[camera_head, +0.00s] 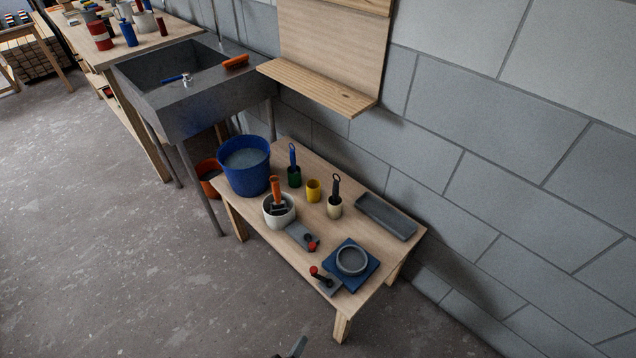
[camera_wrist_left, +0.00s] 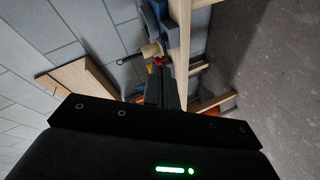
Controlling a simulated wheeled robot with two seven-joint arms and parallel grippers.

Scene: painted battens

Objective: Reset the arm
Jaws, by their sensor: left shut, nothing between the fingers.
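My left gripper (camera_head: 297,347) shows only as a small dark tip at the bottom edge of the head view, in front of the low wooden table (camera_head: 283,245) and apart from it. In the left wrist view its fingers (camera_wrist_left: 162,88) are together with nothing between them. Beyond them the edge of the low table (camera_wrist_left: 185,50) runs up the picture. Most of the left arm is out of view. My right gripper is in neither view.
The low table holds a blue bucket (camera_head: 245,165), a white pot (camera_head: 279,211), a grey tray (camera_head: 386,215), a grey dish (camera_head: 351,260) on a blue square and several tools. A dark sink (camera_head: 185,95) stands behind left. Left floor is clear.

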